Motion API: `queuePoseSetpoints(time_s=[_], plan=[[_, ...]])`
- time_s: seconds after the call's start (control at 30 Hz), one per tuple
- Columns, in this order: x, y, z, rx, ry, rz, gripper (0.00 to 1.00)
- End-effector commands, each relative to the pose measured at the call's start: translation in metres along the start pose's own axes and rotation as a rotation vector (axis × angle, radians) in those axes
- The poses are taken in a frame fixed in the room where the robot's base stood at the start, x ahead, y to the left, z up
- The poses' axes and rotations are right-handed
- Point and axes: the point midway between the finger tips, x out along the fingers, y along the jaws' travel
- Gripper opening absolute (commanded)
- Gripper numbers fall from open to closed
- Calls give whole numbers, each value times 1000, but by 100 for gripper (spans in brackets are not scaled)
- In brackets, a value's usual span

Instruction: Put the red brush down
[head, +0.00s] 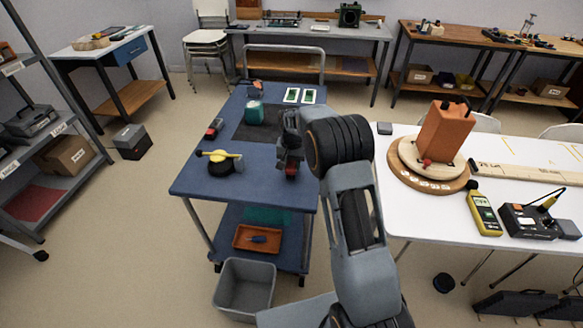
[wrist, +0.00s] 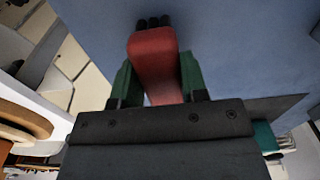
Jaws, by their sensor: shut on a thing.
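The red brush (wrist: 153,55) is between the two green fingers of my gripper (wrist: 157,78) in the wrist view. Its dark bristle end (wrist: 153,22) points away from the gripper, with the blue cart top behind it. In the head view my gripper (head: 290,158) is over the right part of the blue cart top (head: 262,188). A small red part of the brush (head: 291,172) shows below it. My arm hides part of the cart's right side. I cannot tell whether the brush touches the cart top.
On the cart are a teal container (head: 254,113), a black roll with a yellow piece (head: 221,161), a red-and-dark item (head: 214,128) and two white-framed cards (head: 291,95). The cart's front area is bare. A white table (head: 405,212) stands at right, a grey bin (head: 244,288) below.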

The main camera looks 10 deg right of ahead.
Motion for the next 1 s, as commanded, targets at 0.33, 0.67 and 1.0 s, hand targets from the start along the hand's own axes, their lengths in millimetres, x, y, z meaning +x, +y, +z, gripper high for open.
queuePoseSetpoints(time_s=[0.33, 0.67, 1.0], plan=[[18, 0, 0, 0, -1, 0, 21], [20, 0, 0, 0, -1, 1, 56], [19, 0, 0, 0, -1, 0, 66]])
